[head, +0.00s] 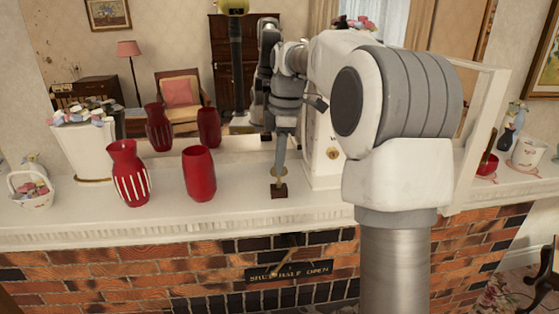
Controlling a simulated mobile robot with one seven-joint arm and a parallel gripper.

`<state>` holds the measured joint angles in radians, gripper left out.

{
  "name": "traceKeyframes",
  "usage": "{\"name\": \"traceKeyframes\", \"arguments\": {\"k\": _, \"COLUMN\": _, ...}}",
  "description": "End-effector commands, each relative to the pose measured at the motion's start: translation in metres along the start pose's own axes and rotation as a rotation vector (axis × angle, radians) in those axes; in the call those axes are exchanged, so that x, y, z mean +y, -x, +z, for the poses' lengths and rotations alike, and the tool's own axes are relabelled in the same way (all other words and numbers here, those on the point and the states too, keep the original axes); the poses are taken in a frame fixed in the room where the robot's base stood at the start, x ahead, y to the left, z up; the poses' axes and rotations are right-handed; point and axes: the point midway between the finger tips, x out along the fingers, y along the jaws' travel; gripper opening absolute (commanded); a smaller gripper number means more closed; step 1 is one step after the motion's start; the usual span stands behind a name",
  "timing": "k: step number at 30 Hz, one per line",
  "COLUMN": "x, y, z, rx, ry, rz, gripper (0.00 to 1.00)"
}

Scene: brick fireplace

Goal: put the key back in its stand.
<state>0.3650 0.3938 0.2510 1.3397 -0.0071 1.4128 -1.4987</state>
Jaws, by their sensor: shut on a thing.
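My gripper (280,166) points down above the mantel shelf, seen side-on and small. It is shut on the brass key (279,174), whose flat brass part shows just under the fingertips. A small dark block, which looks like the stand (279,191), sits on the shelf directly below. The key's lower end meets or overlaps the block in this view; I cannot tell whether it is inside it or just above or in front of it. The fingers hide the key's top.
A white clock case (322,160) stands close right of my gripper. A red vase (199,174) and a striped red vase (130,174) stand to the left. A mirror behind reflects the room. A lettered plate (289,272) is on the bricks below. Shelf between vase and stand is clear.

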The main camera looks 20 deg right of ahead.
Motion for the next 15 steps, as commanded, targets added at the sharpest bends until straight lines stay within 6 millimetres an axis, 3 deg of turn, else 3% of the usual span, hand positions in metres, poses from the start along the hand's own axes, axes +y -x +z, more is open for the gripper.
{"name": "traceKeyframes", "arguments": {"k": 14, "x": 0.0000, "y": -0.0101, "z": 0.0010, "rx": 0.000, "ry": 0.000, "rz": 0.000, "gripper": 0.00}}
{"name": "traceKeyframes", "arguments": {"k": 15, "x": 0.0000, "y": -0.0091, "z": 0.0009, "rx": 0.000, "ry": 0.000, "rz": 0.000, "gripper": 0.14}}
